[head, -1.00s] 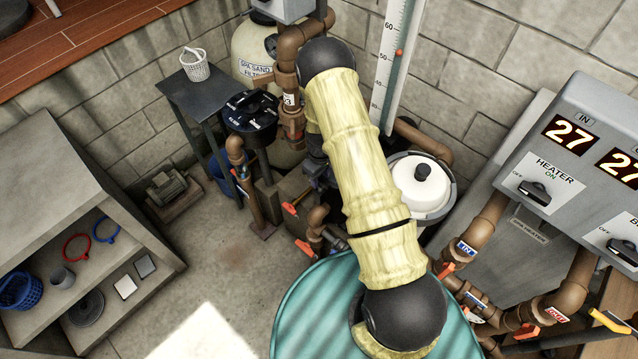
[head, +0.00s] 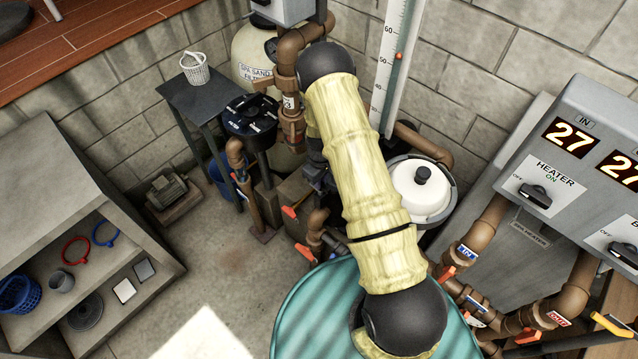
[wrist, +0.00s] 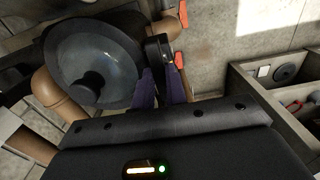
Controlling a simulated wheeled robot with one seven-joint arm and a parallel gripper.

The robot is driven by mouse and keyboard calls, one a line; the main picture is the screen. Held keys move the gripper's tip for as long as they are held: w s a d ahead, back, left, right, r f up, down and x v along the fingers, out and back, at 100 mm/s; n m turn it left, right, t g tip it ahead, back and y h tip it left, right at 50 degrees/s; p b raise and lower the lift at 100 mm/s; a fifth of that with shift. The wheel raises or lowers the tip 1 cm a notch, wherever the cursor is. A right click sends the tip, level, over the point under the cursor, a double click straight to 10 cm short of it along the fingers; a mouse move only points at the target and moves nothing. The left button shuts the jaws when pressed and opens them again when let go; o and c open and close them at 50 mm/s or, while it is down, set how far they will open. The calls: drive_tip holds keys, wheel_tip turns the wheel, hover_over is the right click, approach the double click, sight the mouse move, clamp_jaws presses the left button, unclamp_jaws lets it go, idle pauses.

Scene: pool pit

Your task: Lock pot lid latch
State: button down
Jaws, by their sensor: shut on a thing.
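The pot lid (wrist: 110,50) is a dark, see-through round lid with a black knob (wrist: 90,84), at upper left in the wrist view. A black latch (wrist: 157,48) stands at the lid's right edge. My gripper (wrist: 160,76) has its two purple fingers on either side of the latch's near end and is shut on it. The fingers hide part of the latch, so I cannot tell whether it is fully locked. In the head view my arm covers the pot lid and most of the gripper.
Brown pipes with orange valve handles (wrist: 178,60) run close to the pot. A white-lidded round vessel (head: 421,190) stands right of my arm, near the heater panel (head: 560,170). Shelves (head: 90,270) stand at left. The floor (head: 215,260) between is clear.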

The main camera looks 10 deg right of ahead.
drive_tip(key=m, duration=0.4)
drive_tip(key=shift+m+b, duration=0.3)
drive_tip(key=m, duration=1.3)
drive_tip(key=shift+m, duration=0.4)
drive_tip(key=c, duration=1.3)
unclamp_jaws()
drive_tip(key=shift+p, duration=0.35)
drive_tip(key=shift+r+p, duration=2.2)
drive_tip(key=shift+r, duration=1.3)
